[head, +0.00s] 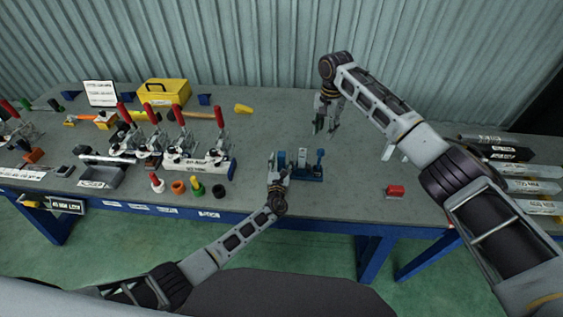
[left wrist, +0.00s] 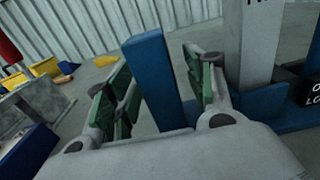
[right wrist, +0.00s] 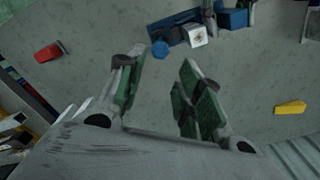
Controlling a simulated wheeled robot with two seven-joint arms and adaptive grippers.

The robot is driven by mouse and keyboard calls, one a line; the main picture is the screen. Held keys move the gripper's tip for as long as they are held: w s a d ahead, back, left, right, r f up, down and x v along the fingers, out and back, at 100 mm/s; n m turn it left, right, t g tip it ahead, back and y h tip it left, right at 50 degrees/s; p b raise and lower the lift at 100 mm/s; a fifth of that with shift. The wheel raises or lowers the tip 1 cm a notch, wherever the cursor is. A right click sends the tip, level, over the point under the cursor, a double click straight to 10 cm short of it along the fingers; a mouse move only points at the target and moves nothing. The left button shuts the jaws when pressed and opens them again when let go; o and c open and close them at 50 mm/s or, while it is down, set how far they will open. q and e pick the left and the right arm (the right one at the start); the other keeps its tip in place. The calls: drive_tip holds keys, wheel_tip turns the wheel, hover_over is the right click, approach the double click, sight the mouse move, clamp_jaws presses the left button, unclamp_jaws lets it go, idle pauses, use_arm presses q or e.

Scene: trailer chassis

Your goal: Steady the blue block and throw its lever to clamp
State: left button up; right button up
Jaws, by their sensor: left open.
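The blue block (head: 308,178) stands near the table's front edge, with a white upright piece (head: 302,158) on it. A blue lever (head: 320,157) stands up at its right end; what looks like its blue knob (right wrist: 160,49) shows in the right wrist view. My left gripper (head: 279,168) is at the block's left end. In the left wrist view a blue upright (left wrist: 152,80) stands between its open fingers (left wrist: 158,95), with gaps visible. My right gripper (head: 325,126) is open and empty above the table behind the block; its fingers (right wrist: 158,85) are apart in the right wrist view.
Red-handled toggle clamps (head: 198,155) on a pale base stand to the left. A yellow toolbox (head: 163,93) is at the back. A small red block (head: 396,191) lies to the right. Labelled bars (head: 528,187) lie at the far right. The table around the red block is clear.

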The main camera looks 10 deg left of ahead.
use_arm(q)
clamp_jaws()
